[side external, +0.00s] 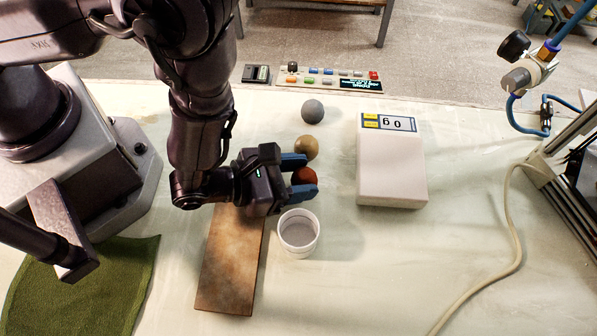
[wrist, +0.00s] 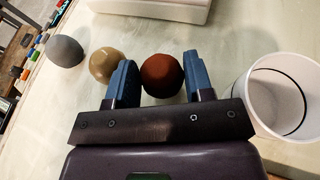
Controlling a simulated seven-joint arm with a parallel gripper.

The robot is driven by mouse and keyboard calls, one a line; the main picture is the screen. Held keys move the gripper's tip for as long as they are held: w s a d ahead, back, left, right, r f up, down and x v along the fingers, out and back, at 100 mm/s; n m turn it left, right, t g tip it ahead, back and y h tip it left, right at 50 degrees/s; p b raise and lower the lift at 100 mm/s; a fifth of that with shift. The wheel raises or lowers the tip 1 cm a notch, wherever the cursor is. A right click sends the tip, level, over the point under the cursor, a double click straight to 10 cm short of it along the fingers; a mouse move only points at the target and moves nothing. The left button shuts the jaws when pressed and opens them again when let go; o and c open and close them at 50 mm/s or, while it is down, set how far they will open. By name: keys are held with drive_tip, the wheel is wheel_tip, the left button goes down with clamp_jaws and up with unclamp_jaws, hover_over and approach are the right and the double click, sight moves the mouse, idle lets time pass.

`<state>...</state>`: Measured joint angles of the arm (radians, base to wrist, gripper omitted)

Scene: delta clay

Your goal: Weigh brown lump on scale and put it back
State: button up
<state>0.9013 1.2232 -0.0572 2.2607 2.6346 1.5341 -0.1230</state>
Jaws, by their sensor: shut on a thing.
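The brown lump (side external: 306,176) is a reddish-brown ball between the blue fingers of my gripper (side external: 301,175). In the wrist view the lump (wrist: 162,75) sits between the two fingertips, and my gripper (wrist: 160,80) is shut on it. I cannot tell whether the lump touches the table. The scale (side external: 391,170) is a white box to the right of my gripper, with nothing on its top. Its display (side external: 396,123) appears to read 0 g. The scale's edge (wrist: 160,10) also shows at the top of the wrist view.
A tan ball (side external: 306,147) and a grey ball (side external: 312,111) lie behind my gripper. A white cup (side external: 298,233) stands in front, close by. A brown board (side external: 230,270) and green cloth (side external: 85,285) lie left. A cable (side external: 515,240) runs along the right.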

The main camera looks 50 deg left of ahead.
drive_tip(key=o, duration=1.1)
drive_tip(key=shift+w+a+f, duration=0.1)
drive_tip(key=shift+w+f, duration=0.05)
drive_tip(key=shift+f, duration=0.55)
drive_tip(key=shift+d+r+v, duration=0.1)
drive_tip(key=shift+r+v, duration=0.1)
drive_tip(key=shift+v, duration=1.25)
drive_tip(key=shift+d+r+v, duration=0.1)
drive_tip(key=shift+r+v, duration=0.1)
drive_tip(key=shift+v, duration=1.25)
drive_tip(key=shift+d+r+v, duration=0.1)
drive_tip(key=shift+r+v, duration=0.1)
drive_tip(key=shift+v, duration=1.25)
